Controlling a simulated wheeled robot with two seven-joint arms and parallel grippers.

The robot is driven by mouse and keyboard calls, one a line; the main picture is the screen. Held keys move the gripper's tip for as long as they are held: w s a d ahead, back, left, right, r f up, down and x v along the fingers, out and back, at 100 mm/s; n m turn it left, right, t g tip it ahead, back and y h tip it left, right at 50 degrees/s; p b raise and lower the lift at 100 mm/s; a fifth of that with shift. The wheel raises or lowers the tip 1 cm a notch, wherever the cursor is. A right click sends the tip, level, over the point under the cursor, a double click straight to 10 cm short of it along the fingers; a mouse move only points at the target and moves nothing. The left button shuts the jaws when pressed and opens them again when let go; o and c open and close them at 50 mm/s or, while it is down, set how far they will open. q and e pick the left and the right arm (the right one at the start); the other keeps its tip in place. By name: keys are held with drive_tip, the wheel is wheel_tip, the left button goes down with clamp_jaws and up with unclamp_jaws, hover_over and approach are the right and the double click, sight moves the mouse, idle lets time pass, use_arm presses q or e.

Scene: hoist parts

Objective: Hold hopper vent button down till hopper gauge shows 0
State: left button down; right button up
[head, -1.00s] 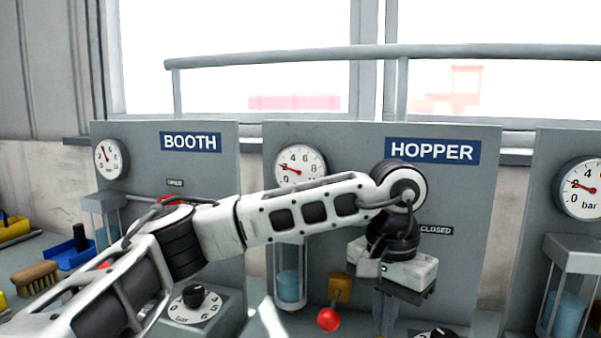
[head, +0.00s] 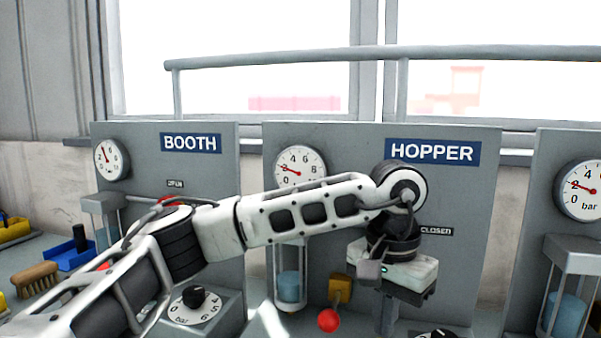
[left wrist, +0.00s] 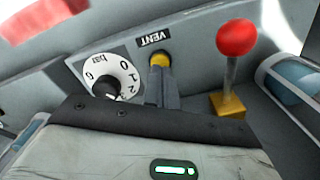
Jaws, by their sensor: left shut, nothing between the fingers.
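The hopper gauge (head: 300,168) is a white dial on the HOPPER panel (head: 460,200); its red needle points left, near 2. The hopper vent button (left wrist: 160,60) is yellow, beside the VENT label in the left wrist view. My left gripper (left wrist: 161,78) is shut and empty, its fingertips at the button and seemingly touching it. How far the button is pressed I cannot tell. In the head view the left gripper (head: 388,318) points down in front of the panel, and the button is hidden. My right gripper is not in view.
A red-knobbed lever (head: 328,320) with a yellow base stands just left of the gripper. A numbered dial (left wrist: 118,78) sits near the button. The BOOTH panel (head: 215,170) stands left, another gauge panel (head: 548,150) right. A rail (head: 300,56) runs above.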

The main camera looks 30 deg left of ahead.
use_arm(q)
drive_tip(key=shift+f, duration=0.1)
idle(0.5)
drive_tip(key=shift+f+b, duration=0.8)
drive_tip(key=shift+f, duration=0.25)
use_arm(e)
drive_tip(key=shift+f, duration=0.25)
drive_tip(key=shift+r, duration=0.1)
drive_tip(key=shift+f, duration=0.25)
use_arm(q)
drive_tip(key=shift+r, duration=0.1)
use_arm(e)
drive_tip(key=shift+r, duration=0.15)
use_arm(q)
drive_tip(key=shift+r+p, duration=2.65)
drive_tip(key=shift+r, duration=0.9)
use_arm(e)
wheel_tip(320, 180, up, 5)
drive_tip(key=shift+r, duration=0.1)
